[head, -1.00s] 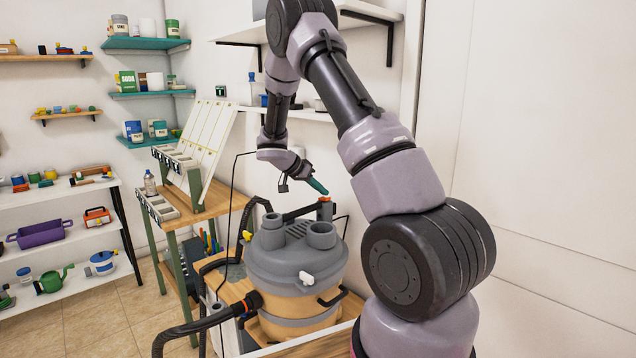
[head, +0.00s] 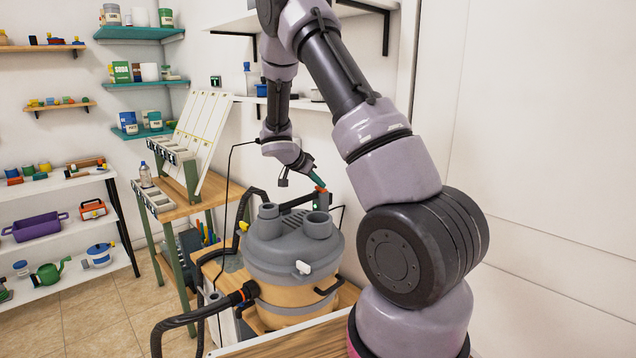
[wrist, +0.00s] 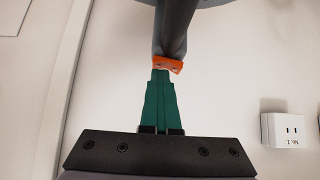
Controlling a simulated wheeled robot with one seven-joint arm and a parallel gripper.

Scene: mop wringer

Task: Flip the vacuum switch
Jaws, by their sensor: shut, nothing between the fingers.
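The vacuum (head: 292,250) is a canister with a grey lid and a tan body, standing on a low wooden surface. A dark post with a small orange-red switch-like piece (head: 320,189) on top rises behind its lid. My gripper (head: 316,180) has green fingers, pressed together and empty, and points down at this orange piece. In the wrist view the orange piece (wrist: 170,65) sits at the end of a dark grey bar, and the fingertips (wrist: 160,72) meet its lower edge. I cannot tell if they touch it or press on it.
A black hose (head: 200,315) runs from the vacuum's front left. A white knob (head: 302,268) is on its front. A wooden stand with a slanted white board (head: 202,140) is to the left. A white outlet (wrist: 283,129) is on the wall. Shelves line the far left wall.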

